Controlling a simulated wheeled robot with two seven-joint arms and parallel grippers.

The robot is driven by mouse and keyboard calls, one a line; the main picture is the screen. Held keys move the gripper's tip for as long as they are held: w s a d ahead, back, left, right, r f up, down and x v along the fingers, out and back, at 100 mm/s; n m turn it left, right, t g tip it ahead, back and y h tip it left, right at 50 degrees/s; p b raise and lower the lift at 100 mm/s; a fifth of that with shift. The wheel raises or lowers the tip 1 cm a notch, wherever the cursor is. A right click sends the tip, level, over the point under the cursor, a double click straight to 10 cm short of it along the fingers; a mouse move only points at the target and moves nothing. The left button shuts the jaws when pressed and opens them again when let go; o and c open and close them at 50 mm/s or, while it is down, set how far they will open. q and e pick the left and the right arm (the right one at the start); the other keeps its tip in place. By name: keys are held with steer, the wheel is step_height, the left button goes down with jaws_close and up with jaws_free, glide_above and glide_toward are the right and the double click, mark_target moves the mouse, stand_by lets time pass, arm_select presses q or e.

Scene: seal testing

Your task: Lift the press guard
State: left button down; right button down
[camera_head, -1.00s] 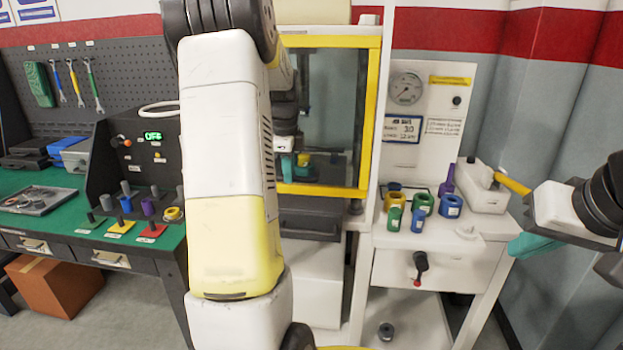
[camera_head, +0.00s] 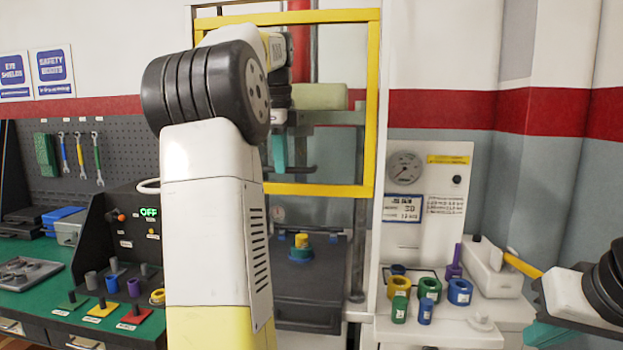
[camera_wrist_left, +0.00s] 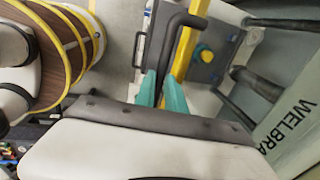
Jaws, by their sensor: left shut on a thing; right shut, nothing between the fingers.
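The press guard (camera_head: 330,189), a yellow frame with a clear pane, is raised on the press. Its lower bar is above the press bed (camera_head: 310,290), where a small blue, green and yellow stack (camera_head: 301,248) stands in the open. My left gripper (camera_head: 281,150) is shut on the guard's dark handle; my arm partly hides it in the head view. In the left wrist view, the teal fingers (camera_wrist_left: 162,92) close around the dark handle (camera_wrist_left: 172,45) beside the yellow bar (camera_wrist_left: 190,45). My right gripper (camera_head: 550,331) is shut and empty at the lower right, away from the press.
A white side table (camera_head: 440,332) holds several coloured rings (camera_head: 460,292) and a gauge panel (camera_head: 428,205) right of the press. A green-topped bench (camera_head: 40,255) with a control box (camera_head: 135,225) stands at left. My left arm covers the middle.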

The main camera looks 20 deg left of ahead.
arm_select(q)
steer(key=shift+r, duration=0.45)
steer(key=c, duration=1.4)
jaws_free()
step_height(320, 180, up, 8)
steer(key=s, duration=0.1)
steer(key=shift+s+d+f, duration=0.2)
